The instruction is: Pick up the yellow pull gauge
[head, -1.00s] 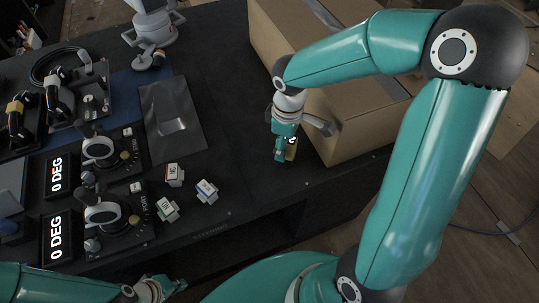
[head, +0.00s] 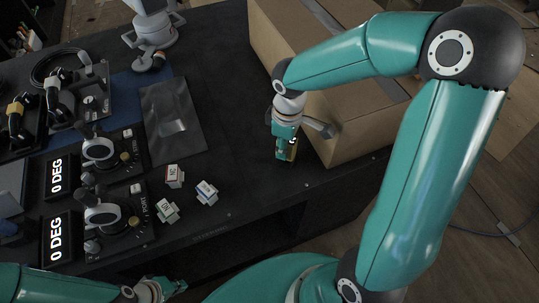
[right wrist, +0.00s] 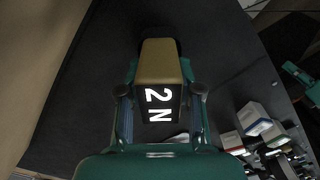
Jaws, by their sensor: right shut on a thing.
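The yellow pull gauge (right wrist: 160,62) is between the two fingers of my right gripper (right wrist: 161,97) in the right wrist view. In the head view the gauge (head: 292,150) shows as a small yellow piece beside the fingers of the right gripper (head: 285,154), in front of the cardboard box, at the right part of the black table. My left gripper (head: 166,287) is at the bottom edge of the head view, partly cut off; its opening is unclear.
A large cardboard box (head: 350,120) stands close to the right of the right gripper. Several small labelled blocks (head: 174,177) lie left of it. Two dial units with "0 DEG" displays (head: 57,240) stand at the left. The black table (head: 235,110) is bare between.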

